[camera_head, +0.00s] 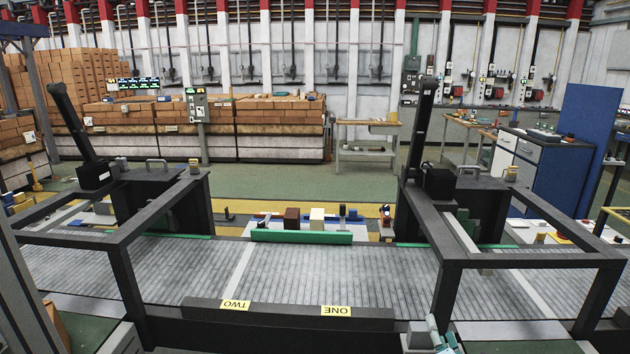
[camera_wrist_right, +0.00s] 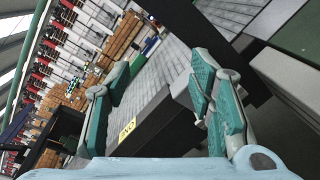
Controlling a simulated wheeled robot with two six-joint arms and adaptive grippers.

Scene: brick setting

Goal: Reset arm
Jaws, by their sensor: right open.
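My right gripper (camera_head: 438,340) shows at the bottom edge of the head view, in front of the conveyor's near black rail, and is partly cut off. In the right wrist view its two green-padded fingers (camera_wrist_right: 162,72) are spread wide apart with nothing between them, so it is open and empty. The conveyor (camera_head: 330,275) with a grey roller bed lies beyond it. My left gripper does not show in either view.
Black frames (camera_head: 530,262) stand over the conveyor at left and right. The near rail (camera_head: 280,314) carries yellow labels "TWO" and "ONE". A green strip (camera_head: 300,237) and small blocks (camera_head: 317,217) lie at the far side. Brick stacks (camera_head: 270,110) stand behind. The middle conveyor bed is clear.

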